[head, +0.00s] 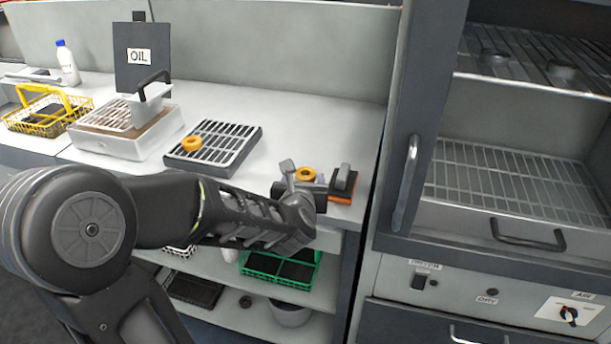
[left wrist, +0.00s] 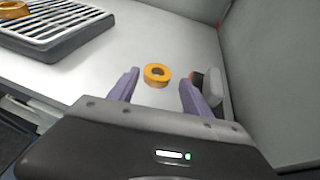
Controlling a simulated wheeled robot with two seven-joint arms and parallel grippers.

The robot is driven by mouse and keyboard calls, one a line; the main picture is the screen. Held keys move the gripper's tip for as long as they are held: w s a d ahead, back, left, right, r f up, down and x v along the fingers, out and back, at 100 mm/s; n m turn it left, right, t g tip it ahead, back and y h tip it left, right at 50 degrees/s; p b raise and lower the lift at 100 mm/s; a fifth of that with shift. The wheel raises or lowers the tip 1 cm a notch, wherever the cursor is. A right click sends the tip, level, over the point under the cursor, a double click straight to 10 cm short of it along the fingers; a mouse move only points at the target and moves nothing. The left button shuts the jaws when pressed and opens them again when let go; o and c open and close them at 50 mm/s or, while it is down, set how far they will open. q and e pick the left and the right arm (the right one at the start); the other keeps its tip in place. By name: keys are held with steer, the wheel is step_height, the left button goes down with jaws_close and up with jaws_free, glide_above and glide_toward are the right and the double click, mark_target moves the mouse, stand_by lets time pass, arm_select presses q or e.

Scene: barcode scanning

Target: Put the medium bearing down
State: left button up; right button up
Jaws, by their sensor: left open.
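One yellow ring bearing (head: 306,174) lies flat on the white bench top near its right end. It also shows in the left wrist view (left wrist: 157,83), beyond and between my left fingertips. My left gripper (head: 303,186) is open and empty, with a clear gap between its fingers and the ring. A second yellow ring bearing (head: 192,143) lies on the slatted rack (head: 236,150) to the left. I cannot tell from size which is the medium one. My right gripper is not in view.
A dark block with an orange base (head: 343,182) stands just right of the nearer ring. An oil station (head: 130,120) and a yellow basket (head: 48,110) are at left. A cabinet (head: 420,120) stands at right; a green crate (head: 284,268) is below.

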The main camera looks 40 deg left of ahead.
mark_target(305, 174)
arm_select(q)
steer(key=x, duration=0.5)
steer(key=shift+s+a+f+p, duration=0.15)
steer(key=shift+a+f+p, duration=0.05)
steer(key=shift+f+p, duration=0.1)
steer(key=shift+r, duration=0.1)
steer(key=shift+c, duration=0.5)
jaws_close()
steer(key=shift+r, duration=0.1)
step_height(305, 174, up, 10)
steer(key=p, duration=0.1)
steer(key=shift+p, duration=0.4)
stand_by(0.5)
